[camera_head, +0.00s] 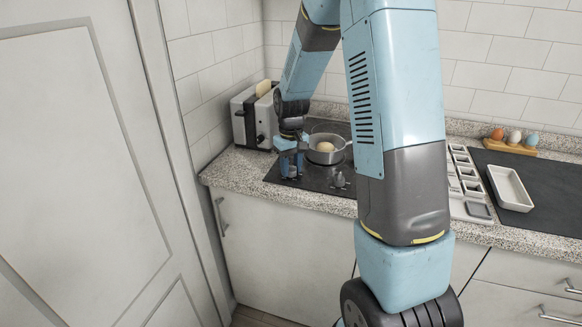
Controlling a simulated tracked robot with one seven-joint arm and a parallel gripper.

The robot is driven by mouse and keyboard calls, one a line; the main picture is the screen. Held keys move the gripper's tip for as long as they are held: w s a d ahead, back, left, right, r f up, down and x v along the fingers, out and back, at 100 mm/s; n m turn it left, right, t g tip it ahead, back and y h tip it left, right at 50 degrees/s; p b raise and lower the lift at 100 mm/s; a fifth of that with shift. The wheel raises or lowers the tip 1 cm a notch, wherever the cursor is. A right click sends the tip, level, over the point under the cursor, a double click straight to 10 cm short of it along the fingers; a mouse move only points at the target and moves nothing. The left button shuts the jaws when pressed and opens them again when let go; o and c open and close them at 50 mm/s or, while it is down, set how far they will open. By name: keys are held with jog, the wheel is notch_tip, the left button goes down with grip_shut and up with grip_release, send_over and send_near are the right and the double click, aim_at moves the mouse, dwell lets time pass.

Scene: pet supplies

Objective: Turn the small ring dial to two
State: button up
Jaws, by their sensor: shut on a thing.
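The black cooktop (318,184) is set in the speckled counter, with its dials along the front edge. My gripper (291,173) points down at the front left of the cooktop. It is shut on a dial there, the small ring dial, which its fingers mostly hide. The dial's pointer and number marks are too small to read. Another dial (338,180) stands free to the right of my gripper. A grey pan (333,157) with a round tan thing (325,147) in it sits on the cooktop behind the dials.
A toaster (245,122) with bread stands at the back left, close to my arm. To the right are a sectioned tray (475,190), a white dish (510,188) on a dark mat (556,200), and eggs (514,137) in a wooden holder. A tall pale door panel (90,150) fills the left.

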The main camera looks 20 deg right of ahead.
jog(key=m, duration=0.5)
jog(key=shift+w+r+m, duration=0.15)
jog(key=shift+m, duration=0.15)
jog(key=m, duration=0.4)
jog(key=shift+m, duration=0.3)
jog(key=o, duration=1)
jog(key=shift+o, duration=0.2)
notch_tip(320, 180, up, 14)
jog(key=shift+f, duration=0.25)
